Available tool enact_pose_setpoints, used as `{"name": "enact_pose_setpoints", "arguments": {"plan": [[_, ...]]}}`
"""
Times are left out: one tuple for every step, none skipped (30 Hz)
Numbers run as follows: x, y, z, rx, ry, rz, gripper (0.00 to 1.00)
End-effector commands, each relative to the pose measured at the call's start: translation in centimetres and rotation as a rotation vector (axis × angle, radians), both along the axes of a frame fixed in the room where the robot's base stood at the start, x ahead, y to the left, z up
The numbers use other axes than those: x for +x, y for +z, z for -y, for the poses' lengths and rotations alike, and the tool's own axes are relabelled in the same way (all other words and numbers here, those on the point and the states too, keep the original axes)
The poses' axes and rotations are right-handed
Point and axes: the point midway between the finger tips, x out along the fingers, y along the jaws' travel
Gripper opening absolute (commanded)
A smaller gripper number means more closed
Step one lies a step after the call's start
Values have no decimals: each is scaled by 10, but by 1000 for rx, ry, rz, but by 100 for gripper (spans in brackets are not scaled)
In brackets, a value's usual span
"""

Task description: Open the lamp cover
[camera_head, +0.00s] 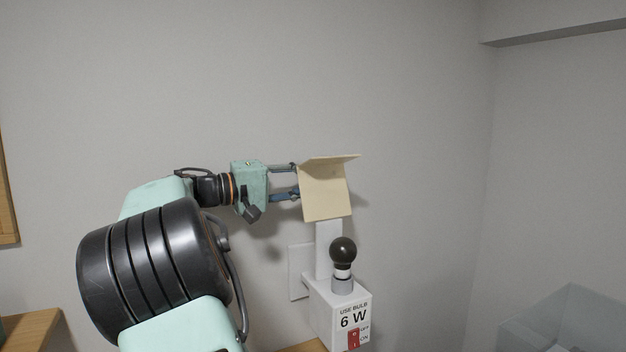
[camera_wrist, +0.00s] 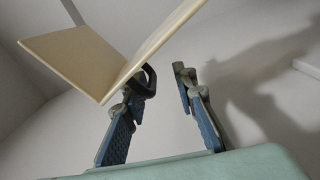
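The lamp cover (camera_head: 325,192) is a cream, two-panel folded piece, raised above a dark bulb (camera_head: 342,250) in the head view. One panel faces forward and the top one tilts up to the right. The bulb stands uncovered on a white lamp base (camera_head: 338,310) with a red switch. My gripper (camera_head: 297,181) is at the cover's left edge, its fingers apart. In the wrist view the cover (camera_wrist: 75,55) lies left of my gripper (camera_wrist: 165,78). One fingertip is close against the cover; contact is unclear.
A white wall plate (camera_head: 299,270) is behind the lamp base. The grey wall is close behind my arm. A clear box (camera_head: 565,320) stands at the lower right, and a wooden surface (camera_head: 30,325) is at the lower left. The space right of the cover is free.

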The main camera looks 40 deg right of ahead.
Motion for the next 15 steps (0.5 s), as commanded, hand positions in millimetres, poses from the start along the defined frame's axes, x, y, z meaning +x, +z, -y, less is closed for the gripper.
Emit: {"name": "enact_pose_setpoints", "arguments": {"plan": [[-1,0,1,0,-1,0,25],[-1,1,1,0,-1,1,25],[-1,1,1,0,-1,1,25],[-1,1,1,-1,-1,1,25],[-1,2,1,-1,0,1,25],[-1,2,1,-1,0,2,25],[0,2,1,-1,0,2,25],[0,2,1,-1,0,2,25],[0,2,1,-2,1,2,25],[0,3,0,-3,1,1,25],[0,3,-1,-3,2,2,25],[1,3,-4,-2,3,3,25],[2,3,-6,-2,4,3,25],[3,3,-10,-2,5,2,25],[5,3,-15,-2,5,1,25]]}}
